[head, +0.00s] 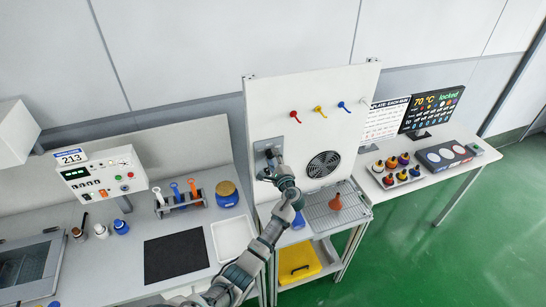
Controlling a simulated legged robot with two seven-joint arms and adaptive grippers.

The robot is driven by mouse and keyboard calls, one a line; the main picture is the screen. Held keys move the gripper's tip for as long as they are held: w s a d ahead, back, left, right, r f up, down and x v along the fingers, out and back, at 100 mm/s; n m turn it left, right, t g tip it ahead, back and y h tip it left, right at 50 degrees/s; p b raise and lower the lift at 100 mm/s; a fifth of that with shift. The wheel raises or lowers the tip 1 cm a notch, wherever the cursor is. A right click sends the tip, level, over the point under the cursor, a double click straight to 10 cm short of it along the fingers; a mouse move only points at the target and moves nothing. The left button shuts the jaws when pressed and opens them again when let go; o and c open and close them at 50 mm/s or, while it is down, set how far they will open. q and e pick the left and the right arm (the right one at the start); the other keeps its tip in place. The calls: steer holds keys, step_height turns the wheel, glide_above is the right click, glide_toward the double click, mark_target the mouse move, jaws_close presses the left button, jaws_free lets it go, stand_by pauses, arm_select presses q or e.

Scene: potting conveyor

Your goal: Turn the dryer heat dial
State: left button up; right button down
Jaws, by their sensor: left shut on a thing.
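The upright white dryer panel (325,85) stands in the middle of the head view, with a round black fan grille (323,164) on it. A grey plate (262,146) sits on the panel's left part. My left gripper (273,156) reaches up to this plate and is shut on what looks like the heat dial there. The gripper hides the dial, so its pointer and setting cannot be seen. My right gripper is not in view.
Red, yellow and blue levers (318,109) line the panel above. A dark display (431,110) reads 70 °C and "locked".

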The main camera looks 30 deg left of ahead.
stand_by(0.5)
arm_select(q)
steer(key=o, duration=1.1)
steer(key=shift+w, duration=0.1)
steer(key=shift+o, duration=0.2)
steer(key=shift+w+f, duration=0.15)
steer(key=v, duration=1.2)
steer(key=shift+a+f, duration=0.15)
